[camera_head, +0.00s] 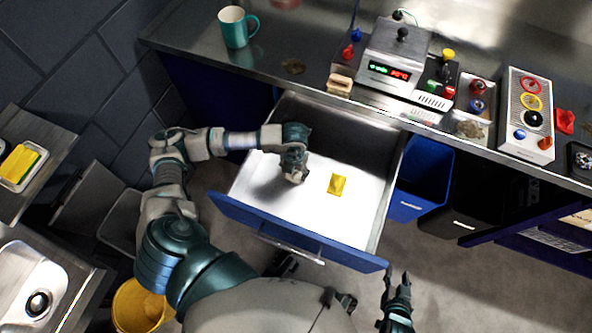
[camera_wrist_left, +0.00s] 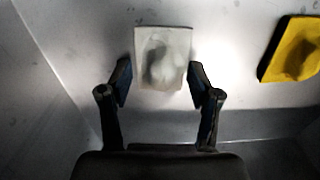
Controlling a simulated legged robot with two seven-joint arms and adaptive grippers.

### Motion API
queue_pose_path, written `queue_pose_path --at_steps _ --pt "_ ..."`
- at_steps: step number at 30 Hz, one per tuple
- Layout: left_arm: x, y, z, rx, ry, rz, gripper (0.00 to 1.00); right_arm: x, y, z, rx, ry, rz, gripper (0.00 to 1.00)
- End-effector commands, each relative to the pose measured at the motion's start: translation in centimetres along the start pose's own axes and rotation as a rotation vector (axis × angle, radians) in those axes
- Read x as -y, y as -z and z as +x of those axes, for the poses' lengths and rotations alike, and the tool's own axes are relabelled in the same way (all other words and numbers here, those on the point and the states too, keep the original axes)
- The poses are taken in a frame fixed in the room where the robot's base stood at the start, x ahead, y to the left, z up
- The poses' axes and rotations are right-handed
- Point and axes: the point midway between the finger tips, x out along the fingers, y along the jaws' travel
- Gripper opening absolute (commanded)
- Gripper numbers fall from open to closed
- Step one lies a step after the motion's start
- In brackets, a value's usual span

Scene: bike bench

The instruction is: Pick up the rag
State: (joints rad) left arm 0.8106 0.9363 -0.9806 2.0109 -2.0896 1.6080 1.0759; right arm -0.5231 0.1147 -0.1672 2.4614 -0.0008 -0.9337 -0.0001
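In the left wrist view, a pale grey-white rag (camera_wrist_left: 162,55) lies flat on the drawer's floor, just ahead of my left gripper (camera_wrist_left: 160,75). The two fingers are open, one at each side of the rag's lower part, and are not closed on it. In the head view, my left gripper (camera_head: 296,176) reaches down into the open drawer (camera_head: 290,218) and largely hides that rag. A yellow cloth (camera_head: 338,185) lies to its right in the drawer, and it also shows in the left wrist view (camera_wrist_left: 294,50). My right gripper (camera_head: 397,290) is open and empty outside the drawer.
The drawer's blue front (camera_head: 295,234) and side walls surround my left gripper. The metal bench (camera_head: 300,62) above holds a teal mug (camera_head: 233,28), a soldering station (camera_head: 395,62) and a switch box (camera_head: 527,115). A blue bin (camera_head: 422,178) stands right of the drawer.

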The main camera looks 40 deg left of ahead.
Motion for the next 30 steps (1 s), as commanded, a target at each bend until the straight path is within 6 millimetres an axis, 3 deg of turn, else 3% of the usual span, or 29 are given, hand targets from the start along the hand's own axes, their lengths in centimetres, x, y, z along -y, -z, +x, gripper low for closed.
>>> queue_pose_path --at_steps 3,14,24,30 --pt "0.0 0.0 0.0 0.0 0.0 0.0 0.33 0.0 0.0 0.1 0.002 0.0 0.0 0.4" --pt "0.1 0.0 -0.7 0.002 0.0 0.0 0.33 -0.1 -0.1 -0.1 0.015 -0.002 0.0 0.4" --pt "0.0 -0.1 -7.6 0.006 0.001 0.001 0.33 -0.9 -5.0 -3.0 0.304 -0.021 0.002 0.4" --pt "0.2 -0.1 -9.9 0.002 0.002 0.077 0.33 -1.2 -7.1 -3.7 0.414 -0.029 0.005 0.4"
